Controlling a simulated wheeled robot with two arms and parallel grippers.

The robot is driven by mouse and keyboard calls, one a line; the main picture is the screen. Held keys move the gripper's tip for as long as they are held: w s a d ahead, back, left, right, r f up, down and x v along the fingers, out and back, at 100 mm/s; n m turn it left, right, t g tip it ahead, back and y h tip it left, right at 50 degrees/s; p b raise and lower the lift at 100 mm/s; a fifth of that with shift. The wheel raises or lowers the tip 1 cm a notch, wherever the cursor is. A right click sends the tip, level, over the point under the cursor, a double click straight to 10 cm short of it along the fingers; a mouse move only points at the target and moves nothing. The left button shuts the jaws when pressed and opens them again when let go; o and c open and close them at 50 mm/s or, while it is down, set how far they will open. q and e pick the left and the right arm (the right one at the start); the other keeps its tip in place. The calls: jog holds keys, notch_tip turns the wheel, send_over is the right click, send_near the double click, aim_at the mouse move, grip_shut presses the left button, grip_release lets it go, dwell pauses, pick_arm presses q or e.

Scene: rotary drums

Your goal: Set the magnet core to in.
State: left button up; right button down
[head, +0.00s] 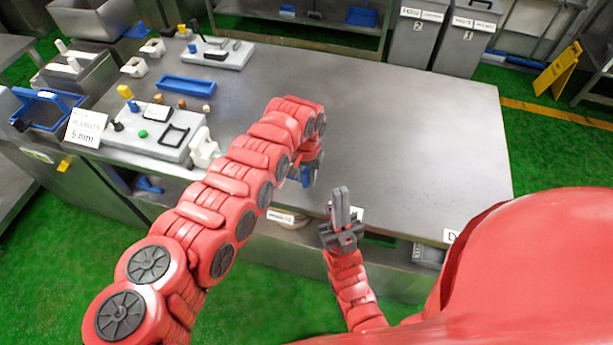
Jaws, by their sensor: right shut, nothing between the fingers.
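I cannot pick out a part that is clearly the magnet core. A light grey control panel (160,147) at the left of the table carries a yellow-topped lever, a green button, black handles and a black frame. A second, similar panel (222,55) stands farther back with black and yellow fittings. My right gripper (341,207) points up at the table's front edge, shut and empty, apart from both panels.
The steel table (420,130) is bare in its middle and right. A blue tray (186,86) lies between the panels. A sign reading 5 mm (86,128) stands at the left edge beside a blue-rimmed box (45,110). Grey bins (466,37) stand behind the table.

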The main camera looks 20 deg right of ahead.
pick_arm(q)
grip_shut()
dwell(1.1)
